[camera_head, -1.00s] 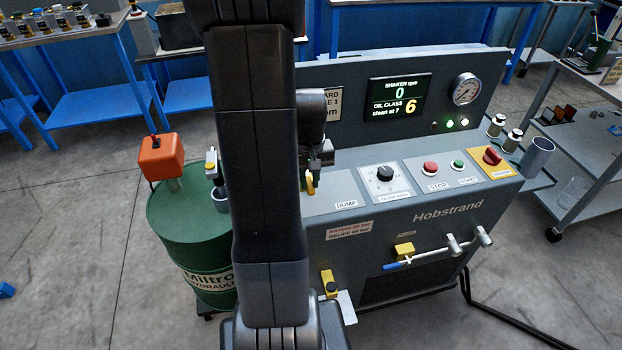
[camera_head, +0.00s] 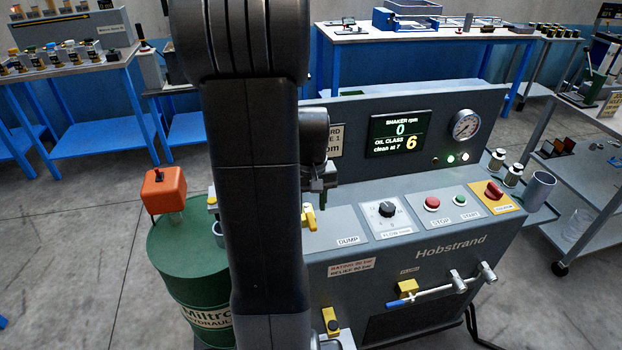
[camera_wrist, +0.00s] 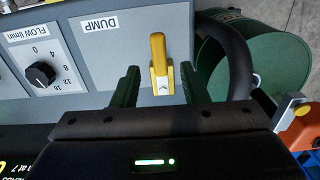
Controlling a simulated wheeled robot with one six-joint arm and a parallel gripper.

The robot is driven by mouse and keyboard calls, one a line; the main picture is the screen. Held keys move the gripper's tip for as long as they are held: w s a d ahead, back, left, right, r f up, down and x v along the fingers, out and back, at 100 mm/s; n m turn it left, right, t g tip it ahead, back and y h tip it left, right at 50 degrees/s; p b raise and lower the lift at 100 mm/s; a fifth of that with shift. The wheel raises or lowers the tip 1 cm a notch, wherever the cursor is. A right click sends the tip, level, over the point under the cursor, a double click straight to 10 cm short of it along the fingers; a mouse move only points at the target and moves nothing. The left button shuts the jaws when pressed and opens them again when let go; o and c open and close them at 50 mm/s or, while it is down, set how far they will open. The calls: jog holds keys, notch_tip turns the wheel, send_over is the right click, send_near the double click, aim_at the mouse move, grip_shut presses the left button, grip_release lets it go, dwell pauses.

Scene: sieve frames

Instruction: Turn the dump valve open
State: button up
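The dump valve shows as a yellow lever (camera_wrist: 158,58) on the grey panel beside the DUMP label (camera_wrist: 98,24) in the wrist view. The lever also shows in the head view (camera_head: 309,217), just right of my dark arm. My gripper (camera_wrist: 160,72) is open, with one green finger on each side of the lever in the wrist view and a gap to both. In the head view my gripper (camera_head: 323,198) is just above and right of the lever, partly hidden by my arm. How deep the fingers reach around the lever cannot be told.
The flow knob (camera_head: 387,210), red stop button (camera_head: 432,203), green start button (camera_head: 460,200) and red rotary switch (camera_head: 493,190) sit right of the lever. A green drum (camera_head: 180,262) with an orange box (camera_head: 163,190) stands left. A black hose (camera_wrist: 238,65) curves close to the right finger.

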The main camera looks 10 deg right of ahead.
aim_at(311, 220)
notch_tip(311, 220, up, 9)
jog(key=shift+r, duration=0.2)
jog(key=shift+f, duration=0.1)
dwell(0.4)
notch_tip(311, 220, down, 13)
jog(key=shift+f, duration=0.35)
jog(key=shift+d, duration=0.1)
dwell(0.5)
